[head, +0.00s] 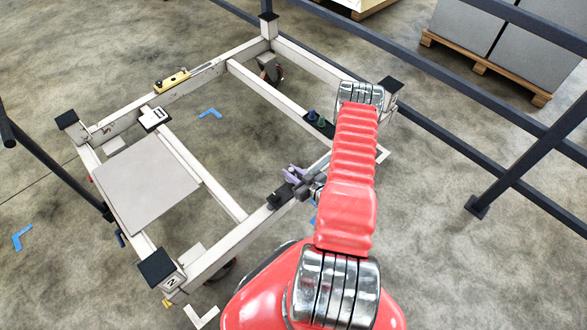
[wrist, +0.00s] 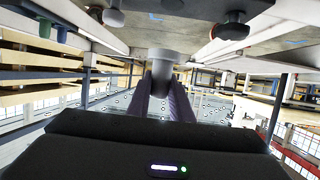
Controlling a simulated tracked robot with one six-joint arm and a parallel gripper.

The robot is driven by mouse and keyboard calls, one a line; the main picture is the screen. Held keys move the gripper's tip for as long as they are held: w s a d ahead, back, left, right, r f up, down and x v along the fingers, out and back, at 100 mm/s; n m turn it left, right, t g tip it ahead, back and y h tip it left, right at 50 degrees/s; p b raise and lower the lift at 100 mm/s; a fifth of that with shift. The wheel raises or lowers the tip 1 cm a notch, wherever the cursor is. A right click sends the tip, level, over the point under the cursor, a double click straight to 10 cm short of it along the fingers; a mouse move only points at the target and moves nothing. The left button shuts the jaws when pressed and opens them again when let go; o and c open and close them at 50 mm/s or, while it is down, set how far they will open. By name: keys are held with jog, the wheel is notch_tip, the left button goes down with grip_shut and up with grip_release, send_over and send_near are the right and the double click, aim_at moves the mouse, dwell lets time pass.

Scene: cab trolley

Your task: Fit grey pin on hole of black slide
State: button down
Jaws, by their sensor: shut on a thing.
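My gripper (head: 293,176) is over the near rail of the trolley frame, at the end of my red arm. In the wrist view its two purple-grey fingers (wrist: 167,100) are shut on the grey pin (wrist: 166,62), a short cylinder with a wider end. The pin points away from the gripper, and its far end is close to pale surfaces at the top of the picture. A black part that looks like the black slide (head: 279,197) lies on the near rail just beside my gripper. Its hole is not visible. I cannot tell whether pin and slide touch.
The pale trolley frame (head: 232,236) has black corner caps and a grey panel (head: 147,185). A yellow part (head: 172,81) sits on the far left rail. Dark railings (head: 455,90) run along the right.

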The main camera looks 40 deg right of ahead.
jog(key=shift+f, duration=2.95)
jog(key=c, duration=1.5)
grip_release()
jog(key=shift+s, duration=0.1)
jog(key=v, duration=1.3)
jog(key=shift+s+r, duration=0.1)
jog(key=shift+s, duration=0.2)
